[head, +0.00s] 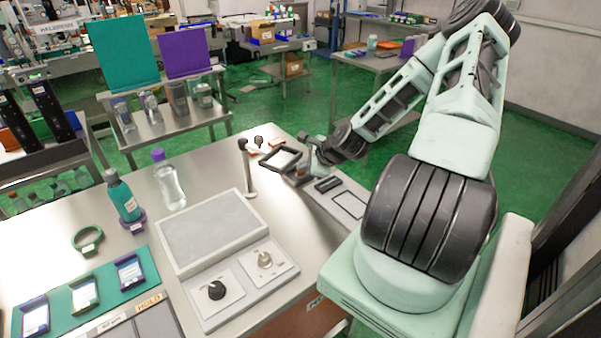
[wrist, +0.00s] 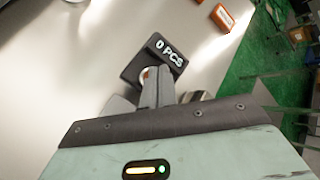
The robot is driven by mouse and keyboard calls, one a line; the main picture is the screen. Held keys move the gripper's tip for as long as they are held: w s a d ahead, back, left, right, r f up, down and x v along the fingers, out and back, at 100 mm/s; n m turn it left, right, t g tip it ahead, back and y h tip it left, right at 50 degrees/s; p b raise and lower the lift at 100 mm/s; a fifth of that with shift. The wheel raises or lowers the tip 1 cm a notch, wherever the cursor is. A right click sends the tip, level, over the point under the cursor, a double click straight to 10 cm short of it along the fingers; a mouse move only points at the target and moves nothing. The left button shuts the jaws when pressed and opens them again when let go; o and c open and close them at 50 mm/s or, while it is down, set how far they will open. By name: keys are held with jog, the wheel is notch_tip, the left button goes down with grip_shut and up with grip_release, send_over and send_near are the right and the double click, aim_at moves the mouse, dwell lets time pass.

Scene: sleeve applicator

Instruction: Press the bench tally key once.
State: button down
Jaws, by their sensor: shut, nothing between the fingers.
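The tally unit (wrist: 150,62) is a dark block with a display reading "0 PCS" in the wrist view. A round, pale-rimmed key (wrist: 143,76) with a reddish middle shows on it, partly hidden behind my fingers. My gripper (wrist: 160,72) is shut and empty, its fingertips over the unit beside the key; I cannot tell whether they touch. In the head view my gripper (head: 314,164) is low over the far right part of the steel bench (head: 290,235), and the unit is hard to make out beneath it.
A grey panel with two knobs (head: 216,290), a clear bottle (head: 169,185) and a teal bottle (head: 122,198) are further left. Orange-labelled blocks (wrist: 222,18) lie beyond the tally unit.

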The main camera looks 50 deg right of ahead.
aim_at(304, 173)
jog(key=shift+f, duration=0.25)
jog(key=shift+r, duration=0.1)
dwell(0.4)
jog(key=shift+r+p, duration=0.8)
notch_tip(304, 173, up, 5)
jog(key=p, duration=0.4)
jog(key=shift+p, duration=0.4)
dwell(0.4)
